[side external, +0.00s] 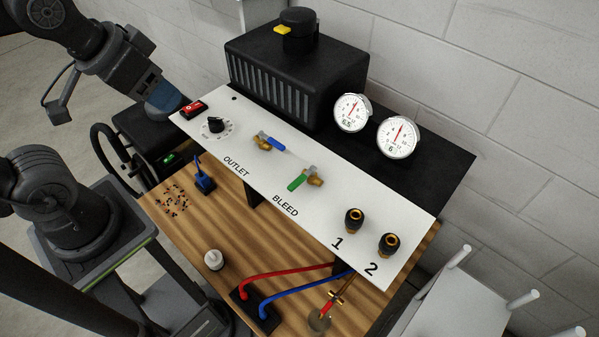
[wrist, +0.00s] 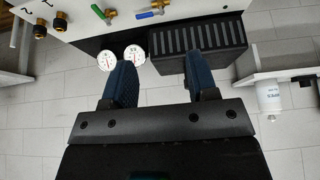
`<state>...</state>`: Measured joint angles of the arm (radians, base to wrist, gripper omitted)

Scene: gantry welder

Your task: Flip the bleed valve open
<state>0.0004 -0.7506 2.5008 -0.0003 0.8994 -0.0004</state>
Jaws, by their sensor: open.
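The bleed valve (side external: 299,180) is a brass body with a green lever, mounted on the white panel above the word BLEED. Its lever points to the lower left in the side view. It also shows near the top edge of the wrist view (wrist: 112,14). My gripper (side external: 168,105) is at the left end of the panel, near the red switch, well apart from the valve. In the wrist view its two blue fingers (wrist: 161,78) are spread with nothing between them.
The outlet valve (side external: 270,143) with a blue lever sits left of the bleed valve. A black ribbed box (side external: 290,75) and two gauges (side external: 352,112) stand behind the panel. Brass fittings (side external: 354,220) are to the right. A wooden table (side external: 215,220) holds hoses and small parts.

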